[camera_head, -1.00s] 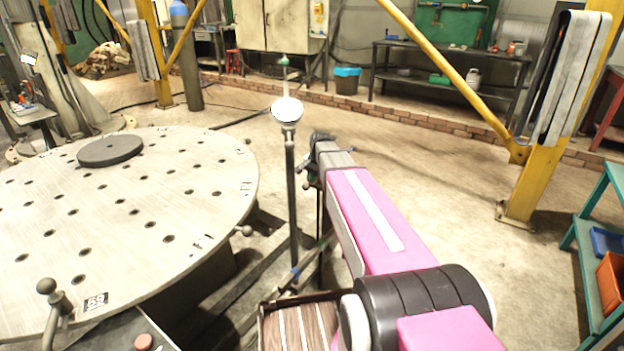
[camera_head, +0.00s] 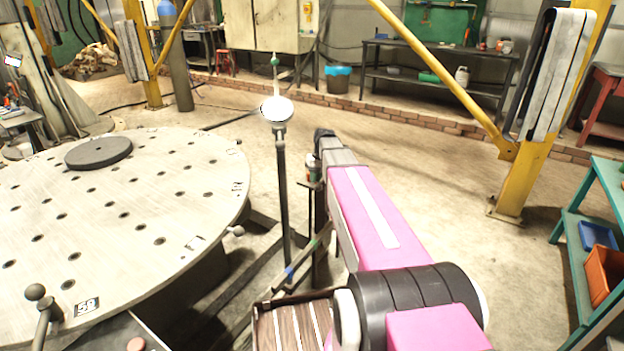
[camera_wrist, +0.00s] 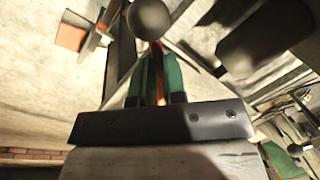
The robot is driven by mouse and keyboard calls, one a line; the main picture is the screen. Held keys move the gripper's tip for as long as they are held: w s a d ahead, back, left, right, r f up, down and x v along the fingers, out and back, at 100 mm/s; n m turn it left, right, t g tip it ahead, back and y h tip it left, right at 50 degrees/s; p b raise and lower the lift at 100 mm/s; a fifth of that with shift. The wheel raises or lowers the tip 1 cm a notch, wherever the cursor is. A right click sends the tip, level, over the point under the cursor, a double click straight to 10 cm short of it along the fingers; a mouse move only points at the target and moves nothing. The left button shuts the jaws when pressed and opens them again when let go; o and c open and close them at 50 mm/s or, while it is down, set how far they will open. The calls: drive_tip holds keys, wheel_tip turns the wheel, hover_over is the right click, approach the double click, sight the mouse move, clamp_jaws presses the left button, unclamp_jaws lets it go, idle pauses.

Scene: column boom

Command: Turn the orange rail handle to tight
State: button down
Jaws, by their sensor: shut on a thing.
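In the wrist view my gripper (camera_wrist: 158,78) has its two green fingers close together, shut on a narrow orange strip, which I take to be the orange rail handle (camera_wrist: 156,58). A dark grey ball (camera_wrist: 150,18) shows just beyond the fingertips, in line with the strip; I cannot tell whether it belongs to the handle. In the head view my pink arm reaches forward beside a slim upright post. My fingers and the handle are too hidden there to make out, and the handle's angle cannot be read.
A round perforated table (camera_head: 130,210) with a dark disc (camera_head: 98,153) fills the left. The upright post (camera_head: 282,190) with a white round head (camera_head: 277,110) stands just left of my arm. A yellow column (camera_head: 520,180) and teal shelf (camera_head: 570,240) are right. Floor between is clear.

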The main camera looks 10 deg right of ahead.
drive_tip(key=shift+w+d+n+g+h, duration=0.1)
drive_tip(key=shift+w+d+n+g, duration=0.3)
drive_tip(key=shift+n, duration=0.8)
drive_tip(key=shift+w+d+n+h, duration=0.1)
drive_tip(key=shift+w+d+n, duration=0.15)
drive_tip(key=shift+d+n, duration=0.65)
drive_tip(key=shift+w+d+n+g+h, duration=0.1)
drive_tip(key=shift+w+d+n+g, duration=0.15)
drive_tip(key=shift+n, duration=1.25)
drive_tip(key=shift+w, duration=0.1)
drive_tip(key=c, duration=1.2)
unclamp_jaws()
drive_tip(key=shift+r, duration=0.15)
drive_tip(key=v, duration=1)
drive_tip(key=shift+r, duration=0.3)
drive_tip(key=shift+f, duration=0.1)
